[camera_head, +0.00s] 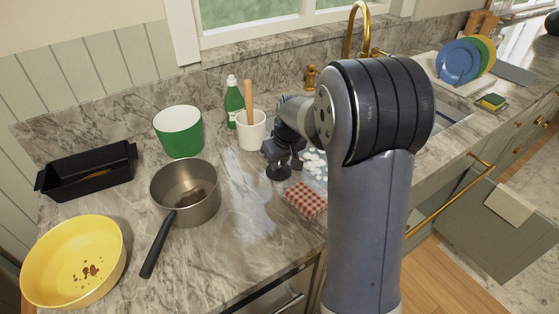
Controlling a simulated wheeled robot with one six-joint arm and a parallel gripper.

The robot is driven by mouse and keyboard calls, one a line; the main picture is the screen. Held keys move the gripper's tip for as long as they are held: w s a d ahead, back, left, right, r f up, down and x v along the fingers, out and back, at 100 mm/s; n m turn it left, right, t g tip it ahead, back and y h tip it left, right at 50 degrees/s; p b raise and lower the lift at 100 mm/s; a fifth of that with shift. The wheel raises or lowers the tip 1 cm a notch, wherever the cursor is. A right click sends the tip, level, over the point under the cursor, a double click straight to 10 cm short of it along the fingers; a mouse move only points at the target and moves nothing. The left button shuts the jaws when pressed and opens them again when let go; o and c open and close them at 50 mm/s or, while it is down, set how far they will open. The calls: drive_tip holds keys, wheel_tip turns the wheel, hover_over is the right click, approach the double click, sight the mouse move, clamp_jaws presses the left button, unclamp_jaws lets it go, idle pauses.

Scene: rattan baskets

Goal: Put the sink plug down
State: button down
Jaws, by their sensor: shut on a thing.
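My gripper (284,157) is over the marble counter, between the white cup and the red checked cloth, partly hidden by my own arm. It is shut on a dark round thing, the sink plug (278,171), which shows just below the fingers. I cannot tell whether the plug touches the counter or hangs just above it. The sink (455,112) lies to the right, mostly hidden behind my arm.
A saucepan (184,188), a yellow bowl (75,235), a black loaf pan (88,170) and a green bowl (180,133) stand to the left. A white cup (252,132) and a green bottle (234,104) stand behind. A checked cloth (305,199) lies close by.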

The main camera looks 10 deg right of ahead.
drive_tip(key=shift+f, duration=0.15)
drive_tip(key=c, duration=1.3)
unclamp_jaws()
drive_tip(key=shift+r, duration=0.4)
drive_tip(key=v, duration=1.1)
drive_tip(key=shift+s+r, duration=0.2)
drive_tip(key=shift+r, duration=0.1)
drive_tip(key=shift+d, duration=0.1)
